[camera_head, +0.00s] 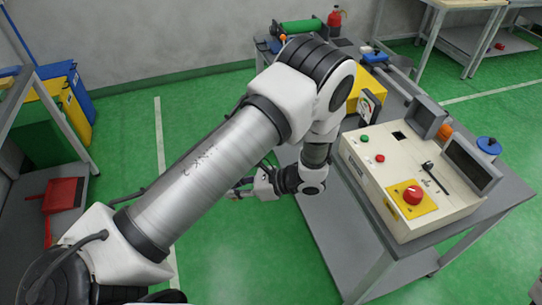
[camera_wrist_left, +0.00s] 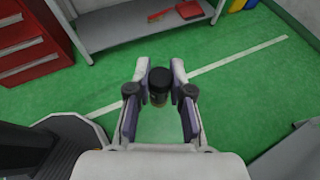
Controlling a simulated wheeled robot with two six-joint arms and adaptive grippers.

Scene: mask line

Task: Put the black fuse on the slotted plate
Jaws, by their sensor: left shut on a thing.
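My left gripper (camera_wrist_left: 157,72) is shut on the black fuse (camera_wrist_left: 159,80), a short dark cylinder seen end-on between the two fingers in the left wrist view. In that view the fuse is held above the green floor. In the head view my left gripper (camera_head: 236,188) points left, beside the grey workbench, and is partly hidden by my arm; the fuse cannot be made out there. I cannot pick out the slotted plate with certainty. My right gripper is in neither view.
A cream control console (camera_head: 370,185) with a red knob (camera_head: 412,195) and buttons stands on the grey workbench (camera_head: 335,215). A red tray (camera_head: 62,195) sits on a shelf at left. A red drawer cabinet (camera_wrist_left: 35,40) shows in the wrist view. Open green floor lies between.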

